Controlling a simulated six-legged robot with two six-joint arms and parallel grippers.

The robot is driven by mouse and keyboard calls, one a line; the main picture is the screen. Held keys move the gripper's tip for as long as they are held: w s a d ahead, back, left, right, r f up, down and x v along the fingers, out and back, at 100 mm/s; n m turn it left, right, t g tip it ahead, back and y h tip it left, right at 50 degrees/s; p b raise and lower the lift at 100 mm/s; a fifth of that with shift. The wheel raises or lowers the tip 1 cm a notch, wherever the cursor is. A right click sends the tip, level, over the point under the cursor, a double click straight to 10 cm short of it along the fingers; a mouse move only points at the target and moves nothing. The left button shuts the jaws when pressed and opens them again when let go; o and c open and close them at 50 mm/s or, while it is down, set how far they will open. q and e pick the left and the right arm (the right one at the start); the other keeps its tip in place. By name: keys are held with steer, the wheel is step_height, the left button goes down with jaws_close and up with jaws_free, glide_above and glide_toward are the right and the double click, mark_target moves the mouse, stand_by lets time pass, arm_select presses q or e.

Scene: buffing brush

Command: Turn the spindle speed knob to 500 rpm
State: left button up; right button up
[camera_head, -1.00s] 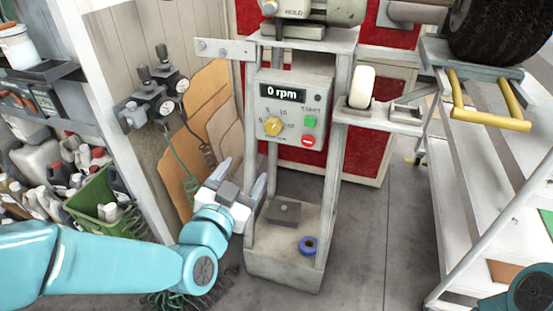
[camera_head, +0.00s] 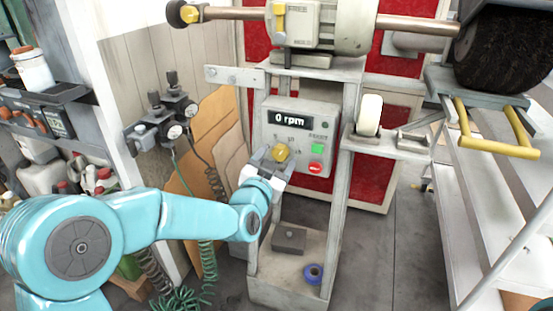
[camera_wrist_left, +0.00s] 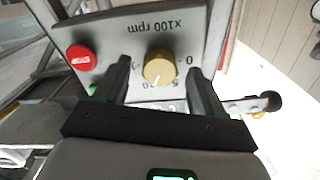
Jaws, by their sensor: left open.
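The yellow spindle speed knob (camera_head: 280,153) is on the grey control panel (camera_head: 272,136) of the machine stand. The display (camera_head: 290,120) reads 0 rpm. My left gripper (camera_head: 270,154) is open in front of the knob. In the left wrist view the brass-coloured knob (camera_wrist_left: 159,68) shows between the two dark fingers of the left gripper (camera_wrist_left: 160,82), with a gap on each side. The panel lettering "x100 rpm" is upside down there, and a white mark shows on the knob. Whether the fingertips reach around the knob's sides is unclear. My right gripper is not in view.
A green button (camera_head: 318,149) and a red stop button (camera_head: 316,168) sit right of the knob. The red button also shows in the left wrist view (camera_wrist_left: 81,58). A white roller (camera_head: 369,115) stands on the right bracket. Gauges (camera_head: 174,131) with hoses hang at left.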

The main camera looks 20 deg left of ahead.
arm_select(q)
steer(key=shift+w, duration=0.3)
steer(key=c, duration=1.1)
steer(key=shift+o, duration=0.2)
steer(key=shift+f+n+b, duration=0.15)
steer(key=shift+n+b, duration=0.45)
steer(key=shift+b, duration=0.25)
steer(key=n+b, duration=0.8)
steer(key=shift+n+b, duration=0.85)
steer(key=shift+n, duration=0.35)
steer(key=shift+r, duration=0.2)
